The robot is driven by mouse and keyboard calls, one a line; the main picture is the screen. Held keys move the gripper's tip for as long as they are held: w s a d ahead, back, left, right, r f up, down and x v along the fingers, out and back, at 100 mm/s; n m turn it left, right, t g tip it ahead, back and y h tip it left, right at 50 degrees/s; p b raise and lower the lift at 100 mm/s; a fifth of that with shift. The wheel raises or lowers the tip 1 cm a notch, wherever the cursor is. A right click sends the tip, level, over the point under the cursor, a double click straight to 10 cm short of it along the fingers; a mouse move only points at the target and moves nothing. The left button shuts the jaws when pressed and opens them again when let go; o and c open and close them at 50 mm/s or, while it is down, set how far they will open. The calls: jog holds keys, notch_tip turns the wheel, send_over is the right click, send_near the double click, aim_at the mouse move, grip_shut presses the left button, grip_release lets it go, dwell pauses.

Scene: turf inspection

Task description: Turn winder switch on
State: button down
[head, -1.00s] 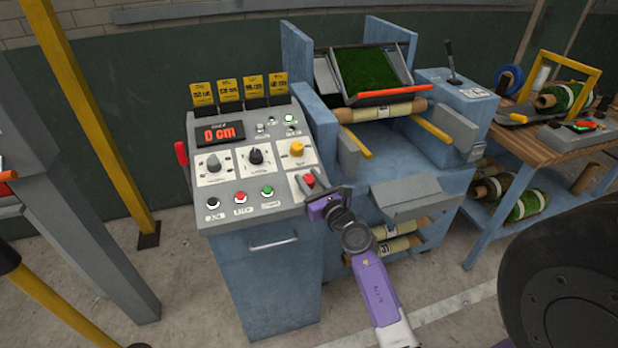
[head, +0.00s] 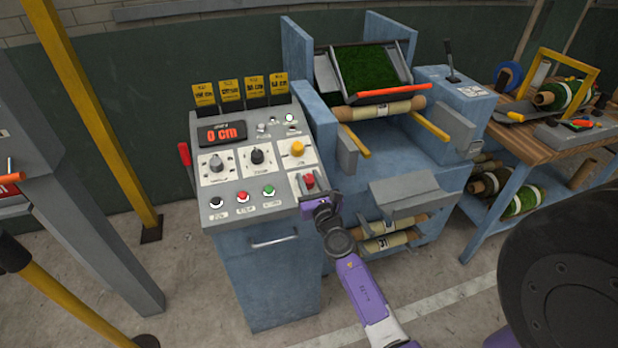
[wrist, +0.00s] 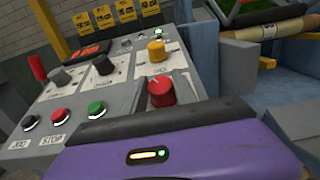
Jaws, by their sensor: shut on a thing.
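The control panel (head: 285,200) is the sloped grey top of a blue cabinet. A red rotary knob (head: 308,181), which I take for the winder switch, sits on a white plate at its lower right; it also shows in the wrist view (wrist: 160,92). My purple gripper (head: 321,204) is at the panel's near right corner, right at the red knob. In the wrist view my gripper's dark jaw edge (wrist: 165,118) lies just below the knob. The jaws are shut on the red knob; their contact is mostly hidden. The knob's label is not readable.
Near the knob are a yellow knob (head: 297,148), a black knob (head: 257,156), a grey knob (head: 216,164), and black, red and green (head: 268,190) buttons. A display (head: 222,133) reads 0 cm. The blue turf machine (head: 400,160) stands right of the panel.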

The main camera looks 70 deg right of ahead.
jog(key=shift+w+r+m+g+h+p, duration=0.15)
jog(key=shift+m+g+h+p, duration=0.55)
jog(key=shift+m+g+p, duration=0.35)
jog(key=shift+a+m+g+h, duration=0.1)
jog(key=shift+m+g+h, duration=0.3)
jog(key=shift+m+g, duration=0.3)
jog(key=m+g+h, duration=0.1)
jog(key=m+g, duration=0.4)
jog(key=g, duration=0.1)
jog(key=shift+w+m, duration=0.15)
jog(key=shift+m, duration=0.1)
jog(key=m+g+y+b, duration=0.1)
jog(key=m+g+b, duration=0.1)
jog(key=m+g, duration=0.3)
jog(key=shift+g, duration=0.55)
jog(key=shift+m+g+y+b, duration=0.9)
jog(key=shift+m+g+y, duration=0.5)
jog(key=shift+m+g, duration=0.5)
jog(key=shift+m, duration=0.3)
jog(key=c, duration=1)
grip_release()
